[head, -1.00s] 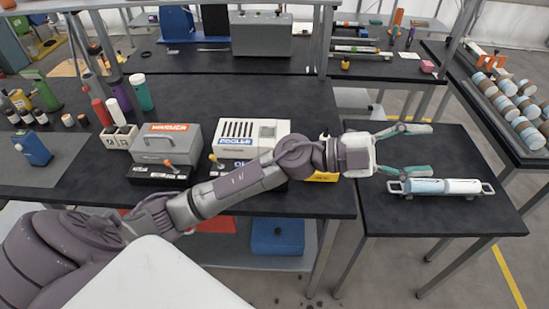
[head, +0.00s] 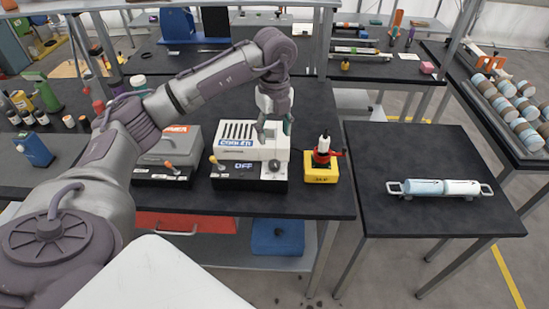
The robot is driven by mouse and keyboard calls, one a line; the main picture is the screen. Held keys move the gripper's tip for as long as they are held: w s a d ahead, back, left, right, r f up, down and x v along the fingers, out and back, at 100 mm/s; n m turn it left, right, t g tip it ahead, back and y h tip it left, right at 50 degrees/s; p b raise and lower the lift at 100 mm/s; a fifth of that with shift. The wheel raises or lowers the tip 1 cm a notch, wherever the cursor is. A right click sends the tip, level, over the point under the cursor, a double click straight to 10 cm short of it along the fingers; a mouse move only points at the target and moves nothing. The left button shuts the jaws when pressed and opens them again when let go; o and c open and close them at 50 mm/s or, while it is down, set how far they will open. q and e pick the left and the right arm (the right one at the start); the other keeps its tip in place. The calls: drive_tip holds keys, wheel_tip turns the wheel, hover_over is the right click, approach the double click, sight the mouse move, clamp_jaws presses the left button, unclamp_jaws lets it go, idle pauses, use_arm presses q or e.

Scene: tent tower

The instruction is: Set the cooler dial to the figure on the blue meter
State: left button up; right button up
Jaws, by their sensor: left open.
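The white cooler (head: 238,130), with a blue COOLER label, stands near the front edge of the long black bench. Its black base (head: 222,184) carries a display that reads OFF and an orange-tipped lever. A round grey dial (head: 273,165) is on the cooler's front right. My left gripper (head: 274,130) is open and empty, pointing down over the cooler's right end, just above the dial. A small blue device (head: 34,149), possibly the blue meter, stands at the bench's left; no figure on it is readable. My right gripper is out of view.
The grey warmer (head: 170,146) stands left of the cooler. A yellow box (head: 321,172) with a red and white top part stands close to its right. The side table (head: 400,150) at right is mostly clear, with a blue and white roll on it.

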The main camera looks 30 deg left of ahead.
sight(274, 163)
use_arm(q)
wheel_tip(274, 163, down, 10)
drive_tip(key=shift+f+p, duration=0.25)
drive_tip(key=shift+p, duration=0.95)
clamp_jaws()
